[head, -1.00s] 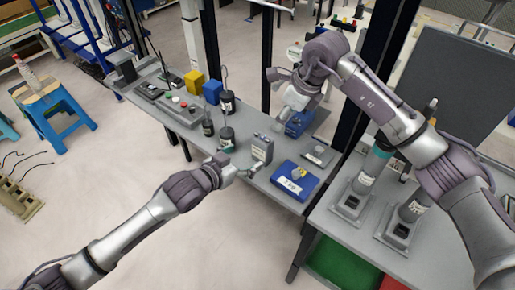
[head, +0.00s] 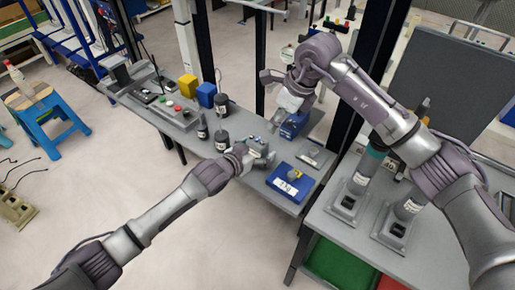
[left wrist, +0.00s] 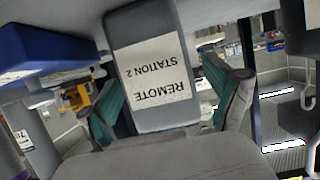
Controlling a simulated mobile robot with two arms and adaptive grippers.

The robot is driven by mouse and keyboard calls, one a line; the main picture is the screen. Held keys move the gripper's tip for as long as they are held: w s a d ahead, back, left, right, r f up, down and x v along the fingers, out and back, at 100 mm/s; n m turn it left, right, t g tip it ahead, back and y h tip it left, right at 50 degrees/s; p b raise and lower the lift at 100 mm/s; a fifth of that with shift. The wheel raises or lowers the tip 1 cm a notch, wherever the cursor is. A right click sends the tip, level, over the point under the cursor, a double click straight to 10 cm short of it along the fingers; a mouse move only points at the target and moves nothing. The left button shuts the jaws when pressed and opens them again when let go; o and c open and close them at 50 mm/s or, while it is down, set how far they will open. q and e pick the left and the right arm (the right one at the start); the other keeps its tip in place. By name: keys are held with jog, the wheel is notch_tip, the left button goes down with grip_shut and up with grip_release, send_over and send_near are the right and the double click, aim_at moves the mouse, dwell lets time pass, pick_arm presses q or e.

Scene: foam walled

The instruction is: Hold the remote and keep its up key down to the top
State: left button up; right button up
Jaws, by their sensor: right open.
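The remote (head: 266,150) is a grey box standing upright near the front edge of the grey bench. In the left wrist view the remote (left wrist: 150,65) fills the middle, its white label reading "REMOTE STATION 2" upside down. My left gripper (head: 248,156) is at the remote; its green-padded fingers (left wrist: 162,105) lie either side of it, spread open with a gap seen on the right. The up key cannot be made out. My right gripper (head: 279,92) is open and empty, above and behind the remote, near a blue box (head: 294,124).
A blue box with a white label (head: 290,183) lies right of the remote. Dark cylinders (head: 222,141) stand to the left, beside a grey button panel (head: 176,113). Yellow (head: 188,86) and blue (head: 206,94) blocks stand behind. A dark post rises behind the bench.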

pick_arm(q)
jog(key=c, duration=1.1)
jog(key=shift+c, duration=0.4)
pick_arm(e)
jog(key=shift+c, duration=0.6)
grip_shut()
